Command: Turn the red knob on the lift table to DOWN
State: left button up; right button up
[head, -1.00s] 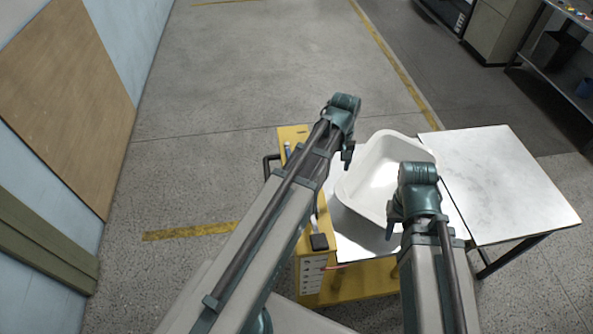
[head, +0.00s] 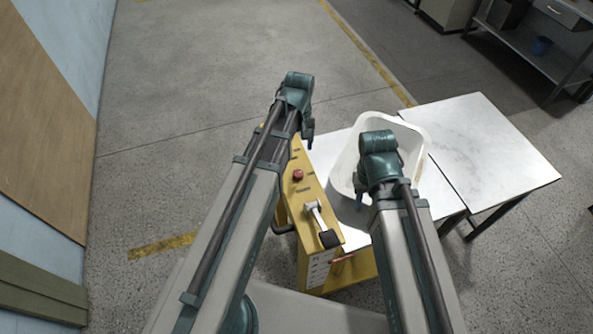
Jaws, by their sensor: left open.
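The red knob (head: 298,175) sits on the yellow control panel (head: 306,191) of the lift table, and it is in plain sight. Its setting and the panel markings are too small to read. My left gripper (head: 309,138) is open above the far end of the panel, beyond the knob and apart from it; the arm hides part of that end. My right gripper (head: 359,196) points down in front of the white bathtub shell (head: 411,128); its jaws are too small to read.
A lever with a black grip (head: 328,238) stands on the panel, nearer than the knob. The shell rests on the white lift table top (head: 321,150). A marble-topped table (head: 485,150) adjoins at the right. Open floor lies left and beyond.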

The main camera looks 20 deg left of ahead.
aim_at(298, 172)
pick_arm(q)
notch_tip(298, 172, down, 13)
jog(key=b, duration=1.3)
jog(key=shift+f, duration=0.2)
grip_shut()
